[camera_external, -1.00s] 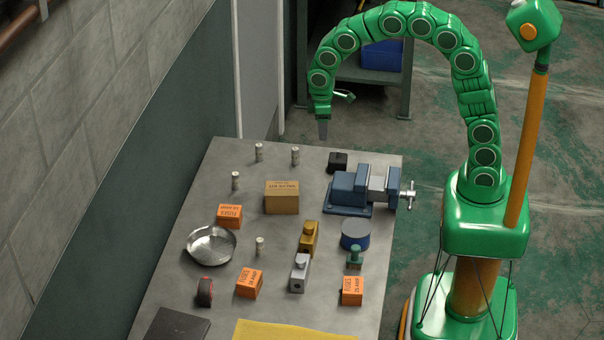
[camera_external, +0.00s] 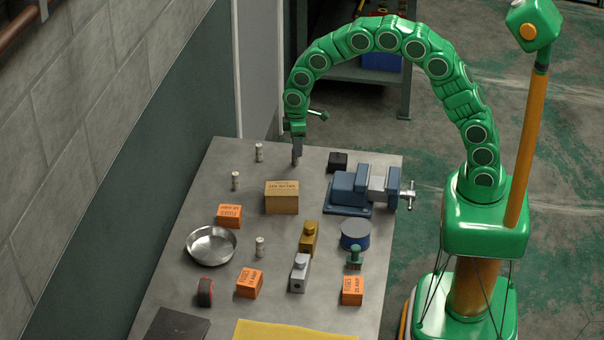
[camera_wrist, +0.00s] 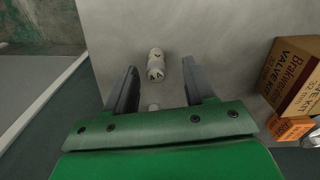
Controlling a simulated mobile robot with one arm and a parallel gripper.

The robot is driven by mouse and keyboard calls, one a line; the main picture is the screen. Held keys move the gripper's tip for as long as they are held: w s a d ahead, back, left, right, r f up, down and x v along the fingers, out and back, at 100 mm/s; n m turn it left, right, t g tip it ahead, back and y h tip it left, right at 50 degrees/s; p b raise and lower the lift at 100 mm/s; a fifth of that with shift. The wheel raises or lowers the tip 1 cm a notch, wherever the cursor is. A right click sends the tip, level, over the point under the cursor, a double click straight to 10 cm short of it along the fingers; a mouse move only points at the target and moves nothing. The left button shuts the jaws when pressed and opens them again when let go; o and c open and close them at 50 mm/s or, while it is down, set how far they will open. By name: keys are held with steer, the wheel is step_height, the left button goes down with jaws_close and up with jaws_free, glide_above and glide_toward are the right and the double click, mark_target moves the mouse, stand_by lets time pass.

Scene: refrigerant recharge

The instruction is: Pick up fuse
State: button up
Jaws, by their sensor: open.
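A pale cylindrical fuse (camera_wrist: 156,65) stands in the wrist view, just ahead of the gap between my fingertips. My gripper (camera_wrist: 157,82) is open and empty, with one dark finger on each side of that gap. In the external view my gripper (camera_external: 297,157) points down over the far part of the table and hides the fuse there. A small pale thing (camera_wrist: 153,106) lower in the gap is mostly covered by my gripper. Other similar fuses stand at the far left (camera_external: 259,152), the left (camera_external: 235,180) and mid-table (camera_external: 260,246).
A cardboard valve kit box (camera_external: 282,197) stands near my gripper, and shows at right in the wrist view (camera_wrist: 293,75). A small black box (camera_external: 337,161) and a blue vise (camera_external: 350,190) are to the right. Orange fuse boxes (camera_external: 229,215) and a metal bowl (camera_external: 211,245) lie nearer.

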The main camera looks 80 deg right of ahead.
mark_target(295, 163)
steer(key=shift+w+d+f, duration=0.1)
steer(key=shift+w+f, duration=0.15)
steer(key=shift+f, duration=1.05)
steer(key=shift+w+d+f, duration=0.1)
steer(key=shift+w+f, duration=0.1)
steer(key=shift+f, duration=1.05)
steer(key=shift+c, duration=0.4)
jaws_close()
